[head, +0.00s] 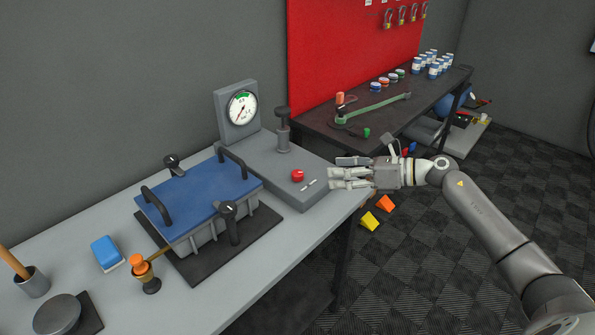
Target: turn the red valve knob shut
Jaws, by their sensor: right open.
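The red valve knob (297,175) sits on top of the low grey box (310,200), which carries a round gauge at its back left. Two small pale marks or parts lie on the box just right of the knob. My right gripper (336,173) is open and empty, with its fingers pointing left toward the knob. In the picture its fingertips are a short way right of the knob, apart from it, over the box's right end. My left gripper is not in view.
A dark upright post (283,130) stands behind the knob. Left is a blue-lidded case (200,195) with black handles and clamps. An orange-topped fitting (138,263) and a blue sponge-like block (106,252) stand further left. The bench front (270,270) is clear.

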